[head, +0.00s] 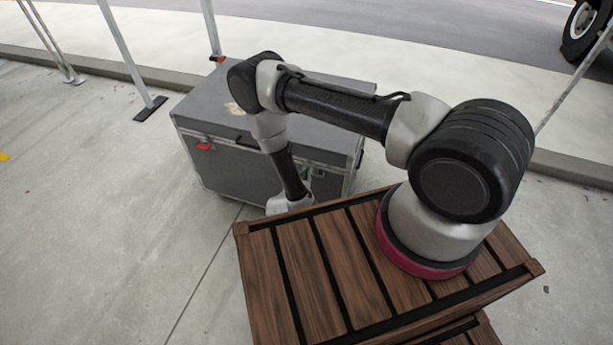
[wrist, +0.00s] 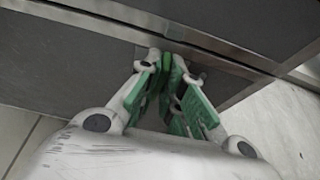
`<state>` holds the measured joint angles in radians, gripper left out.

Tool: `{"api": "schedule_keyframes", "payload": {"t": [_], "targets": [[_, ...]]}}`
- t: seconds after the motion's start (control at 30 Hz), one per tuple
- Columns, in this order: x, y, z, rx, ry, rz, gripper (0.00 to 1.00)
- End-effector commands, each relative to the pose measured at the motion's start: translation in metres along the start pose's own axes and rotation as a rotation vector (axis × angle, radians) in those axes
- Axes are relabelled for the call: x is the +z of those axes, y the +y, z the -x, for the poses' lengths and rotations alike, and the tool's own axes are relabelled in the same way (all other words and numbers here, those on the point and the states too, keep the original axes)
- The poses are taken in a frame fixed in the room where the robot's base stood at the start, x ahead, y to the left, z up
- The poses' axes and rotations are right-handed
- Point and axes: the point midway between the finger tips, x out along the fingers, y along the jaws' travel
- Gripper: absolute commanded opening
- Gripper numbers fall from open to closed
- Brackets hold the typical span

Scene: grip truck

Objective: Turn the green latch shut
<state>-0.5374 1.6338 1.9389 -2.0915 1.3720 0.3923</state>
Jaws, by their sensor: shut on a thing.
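The green latch (wrist: 167,61) is on the front face of a grey case (head: 235,165), just below the lid seam. In the wrist view only a small part of it shows between my fingertips. My gripper (wrist: 166,70) has green-padded fingers and is shut on the latch, close against the case face. The pads and latch are of similar green, so the latch's exact angle cannot be told. In the head view my arm and the wooden crate's edge hide most of my gripper.
A red latch (head: 204,146) is on the case front to the left. A slatted wooden platform (head: 318,270) lies under my arm's base, close to the case. Metal poles (head: 125,50) stand behind.

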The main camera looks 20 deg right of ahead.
Motion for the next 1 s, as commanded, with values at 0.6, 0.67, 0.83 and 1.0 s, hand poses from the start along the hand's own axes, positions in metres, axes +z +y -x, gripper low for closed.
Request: {"api": "schedule_keyframes", "payload": {"t": [0.6, 0.67, 0.83, 1.0], "targets": [[-0.0014, 0.0060, 0.0000, -0.151, -0.001, 0.369, 0.00], [-0.0017, 0.0064, -0.0003, -0.173, -0.001, 0.421, 0.00], [-0.0029, 0.0075, -0.0007, -0.236, -0.001, 0.570, 0.00], [-0.0038, 0.0091, -0.0011, -0.298, -0.002, 0.720, 0.00]]}}
